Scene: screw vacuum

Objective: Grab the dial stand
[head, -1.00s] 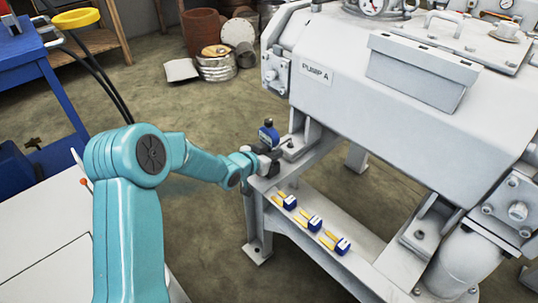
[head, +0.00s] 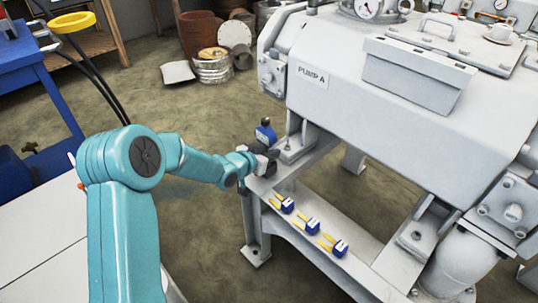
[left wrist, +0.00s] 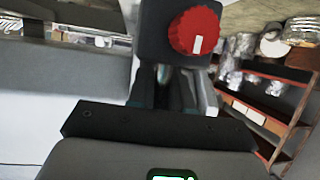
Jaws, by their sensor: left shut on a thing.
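The dial stand shows in the head view as a small upright piece with a blue dial (head: 265,132) at the near left corner of the pump frame. In the left wrist view its dark block (left wrist: 150,35) carries a red knob (left wrist: 195,31) with a white mark. My left gripper (head: 267,158) is shut on the dial stand, low on it, just below the blue dial. The fingers largely hide its foot, so I cannot tell whether it touches the frame. My right gripper is not in view.
The white pump (head: 340,110), labelled PUMP A, stands close right of the gripper. Several blue-and-yellow tools (head: 313,226) lie on the frame's lower rail (head: 345,270). A blue cart (head: 45,90) is at the left. Open floor lies behind the gripper.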

